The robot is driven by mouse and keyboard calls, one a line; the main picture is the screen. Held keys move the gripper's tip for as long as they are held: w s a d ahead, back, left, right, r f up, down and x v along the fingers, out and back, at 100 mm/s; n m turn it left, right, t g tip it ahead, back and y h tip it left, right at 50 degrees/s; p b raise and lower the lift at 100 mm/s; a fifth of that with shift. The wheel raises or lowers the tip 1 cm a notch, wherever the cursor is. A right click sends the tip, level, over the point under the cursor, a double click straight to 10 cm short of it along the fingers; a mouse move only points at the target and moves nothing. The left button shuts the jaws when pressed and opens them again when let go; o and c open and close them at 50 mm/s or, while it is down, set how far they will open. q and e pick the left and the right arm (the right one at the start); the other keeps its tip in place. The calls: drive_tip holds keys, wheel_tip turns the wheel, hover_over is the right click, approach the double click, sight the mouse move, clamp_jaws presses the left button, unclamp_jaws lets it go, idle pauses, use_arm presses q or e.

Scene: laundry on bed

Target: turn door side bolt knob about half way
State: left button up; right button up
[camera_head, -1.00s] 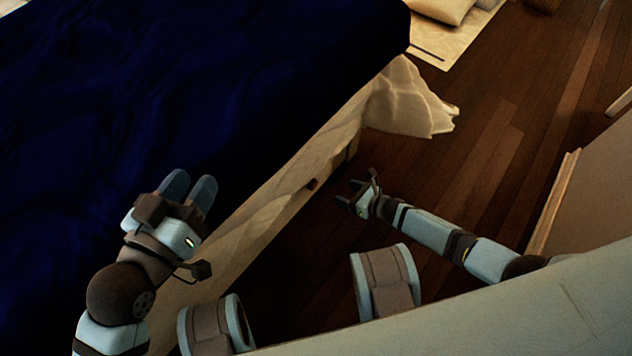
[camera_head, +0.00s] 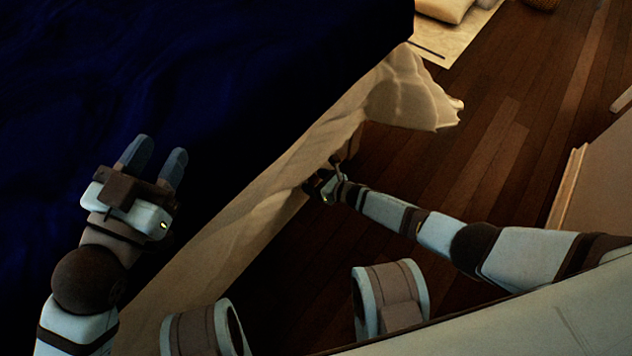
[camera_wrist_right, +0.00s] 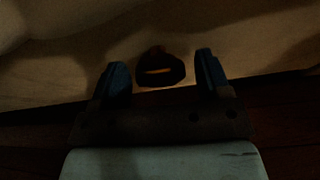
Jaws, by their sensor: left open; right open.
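A small dark knob (camera_wrist_right: 160,70) with a bright slot-like mark shows in the right wrist view, on the pale side of the bed. It sits between and just beyond the two fingers of my right gripper (camera_head: 313,186), with a gap on both sides. That gripper is open and empty, low beside the bed. In the head view the knob is hidden or too dark to make out. My left gripper (camera_head: 153,151) is open and empty above the dark blue bed cover.
The bed with its dark blue cover (camera_head: 230,60) fills the left. A pale cloth (camera_head: 410,95) hangs off its corner. Wooden floor (camera_head: 480,150) lies open to the right. A pale panel or furniture piece (camera_head: 605,185) stands at the right edge.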

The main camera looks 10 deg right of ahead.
drive_tip(key=c, duration=0.9)
drive_tip(key=m+g+y, duration=0.1)
drive_tip(key=m, duration=0.1)
drive_tip(key=shift+m+y, duration=0.8)
drive_tip(key=shift+m, duration=0.5)
drive_tip(key=shift+g, duration=0.3)
drive_tip(key=o, duration=0.9)
